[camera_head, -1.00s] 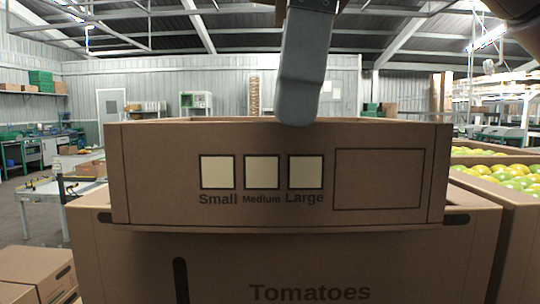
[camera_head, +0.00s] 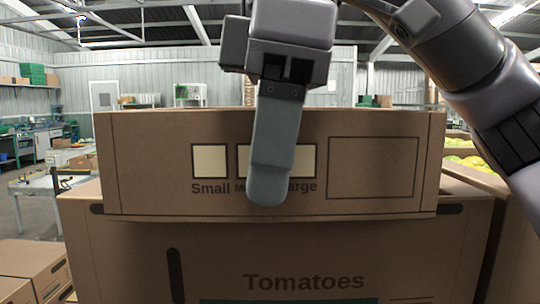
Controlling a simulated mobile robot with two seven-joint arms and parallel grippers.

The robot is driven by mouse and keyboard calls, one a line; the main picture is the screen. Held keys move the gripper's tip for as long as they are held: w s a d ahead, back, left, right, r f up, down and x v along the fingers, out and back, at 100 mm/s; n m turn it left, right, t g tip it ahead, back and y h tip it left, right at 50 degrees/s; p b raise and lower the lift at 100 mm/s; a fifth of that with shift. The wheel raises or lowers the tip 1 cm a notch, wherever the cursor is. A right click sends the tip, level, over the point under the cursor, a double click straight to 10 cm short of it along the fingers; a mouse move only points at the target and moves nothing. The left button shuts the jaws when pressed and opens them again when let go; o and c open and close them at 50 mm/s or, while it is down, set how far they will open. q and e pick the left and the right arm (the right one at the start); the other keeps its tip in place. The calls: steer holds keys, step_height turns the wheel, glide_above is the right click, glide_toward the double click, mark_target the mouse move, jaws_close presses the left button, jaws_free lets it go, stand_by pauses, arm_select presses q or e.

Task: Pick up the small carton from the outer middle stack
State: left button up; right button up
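The small carton (camera_head: 374,165) sits on top of a larger carton marked "Tomatoes" (camera_head: 390,250). Its front wall faces me, with pale squares above Small, Medium and Large and an empty outlined box. My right gripper (camera_head: 268,190) hangs in front of this wall, its finger pointing down and covering part of the Medium and Large squares. Only one finger shows clearly, seen edge-on, so the gap between the fingers is hidden. I cannot tell whether it touches the wall. My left gripper is not in view.
More cartons (camera_head: 28,268) stand low at the left.

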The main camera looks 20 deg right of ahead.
steer(key=shift+f, duration=0.2)
jaws_close()
steer(key=shift+r, duration=0.1)
steer(key=shift+r, duration=4.9)
